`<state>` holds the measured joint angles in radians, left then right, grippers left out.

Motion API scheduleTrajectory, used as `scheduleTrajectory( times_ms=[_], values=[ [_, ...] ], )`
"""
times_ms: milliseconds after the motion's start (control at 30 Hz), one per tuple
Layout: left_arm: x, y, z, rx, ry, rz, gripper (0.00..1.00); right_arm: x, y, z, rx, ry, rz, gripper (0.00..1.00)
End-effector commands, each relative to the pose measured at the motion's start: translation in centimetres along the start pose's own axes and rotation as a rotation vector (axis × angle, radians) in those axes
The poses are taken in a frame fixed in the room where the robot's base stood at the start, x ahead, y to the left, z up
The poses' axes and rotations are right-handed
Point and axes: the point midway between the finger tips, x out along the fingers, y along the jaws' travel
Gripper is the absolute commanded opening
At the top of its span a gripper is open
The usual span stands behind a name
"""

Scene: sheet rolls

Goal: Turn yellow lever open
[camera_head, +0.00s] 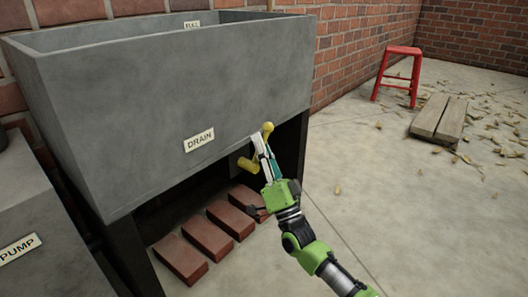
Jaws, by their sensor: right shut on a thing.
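The yellow lever (267,128) shows its rounded end just above my right gripper's fingertips, in front of the lower right edge of the grey tank. A yellow pipe-like piece (248,164) shows below the tank, left of the fingers. My right gripper (262,148) is green with pale fingers. It points up at the lever and is shut on it. The fingers hide the lever's lower part. The grey tank (170,95) bears a DRAIN label (199,140) left of the lever. My left gripper is not in view.
Several red bricks (207,236) lie on the floor under the tank, close to my right gripper. A grey block with a PUMP label (18,249) stands at left. A red stool (398,75) and wooden boards (439,118) are at right. Open floor lies right of my arm.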

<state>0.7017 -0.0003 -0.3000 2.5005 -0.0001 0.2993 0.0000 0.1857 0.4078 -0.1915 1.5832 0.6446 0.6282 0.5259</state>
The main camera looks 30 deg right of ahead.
Motion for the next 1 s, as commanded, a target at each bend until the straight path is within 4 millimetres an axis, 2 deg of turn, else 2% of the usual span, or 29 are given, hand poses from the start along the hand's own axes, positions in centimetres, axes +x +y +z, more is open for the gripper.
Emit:
scheduleTrajectory(
  times_ms=[400,1000],
  values=[
    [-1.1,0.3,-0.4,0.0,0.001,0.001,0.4,-0.1,-1.2,0.5,-0.144,-0.044,-0.146,0.0],
    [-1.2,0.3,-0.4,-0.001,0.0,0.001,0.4,-0.1,-1.5,0.6,-0.167,-0.051,-0.169,0.0]
  ],
)
